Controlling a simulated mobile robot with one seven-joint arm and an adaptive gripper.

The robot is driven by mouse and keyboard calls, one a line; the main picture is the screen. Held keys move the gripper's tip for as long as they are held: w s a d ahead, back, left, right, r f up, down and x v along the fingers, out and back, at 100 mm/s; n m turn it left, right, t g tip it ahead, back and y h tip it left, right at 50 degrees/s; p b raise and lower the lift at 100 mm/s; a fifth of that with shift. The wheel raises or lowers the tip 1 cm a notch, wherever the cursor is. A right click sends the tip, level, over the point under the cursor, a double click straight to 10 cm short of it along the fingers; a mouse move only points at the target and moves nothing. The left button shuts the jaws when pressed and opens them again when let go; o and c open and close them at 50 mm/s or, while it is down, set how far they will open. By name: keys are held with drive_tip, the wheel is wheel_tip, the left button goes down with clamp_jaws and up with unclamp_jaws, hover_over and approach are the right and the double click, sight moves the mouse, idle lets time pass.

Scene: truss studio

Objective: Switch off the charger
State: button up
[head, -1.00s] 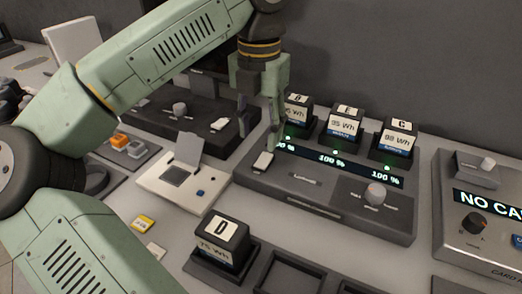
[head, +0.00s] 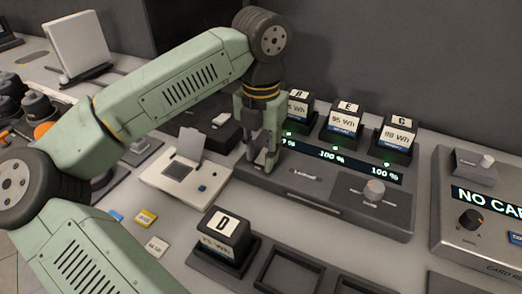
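The charger (head: 318,198) is a dark grey unit holding three battery packs along its back. Its display strip (head: 340,160) is lit and reads 100 % at the middle and right; the left reading is partly hidden by my gripper. Green lights glow below the packs. A round knob (head: 374,189) is on its right side. My gripper (head: 261,161) points down over the charger's front left corner, where the pale rocker switch sits. Its fingers look parted and empty. They largely cover the switch, so I cannot tell its position or whether they touch it.
A battery pack marked D (head: 224,232) stands in a tray in front, beside empty bays (head: 288,275). A white device with a raised lid (head: 187,178) is left of the charger. A grey card reader (head: 483,220) is at the right. Small cards lie in front.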

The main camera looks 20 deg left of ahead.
clamp_jaws()
drive_tip(key=shift+w+r+g+p, duration=0.25)
drive_tip(key=shift+g+p, duration=0.2)
drive_tip(key=shift+g, duration=0.35)
drive_tip(key=shift+w+f+g+y, duration=0.15)
drive_tip(key=shift+g+y, duration=0.15)
drive_tip(key=shift+g, duration=0.4)
drive_tip(key=shift+o, duration=1.9)
unclamp_jaws()
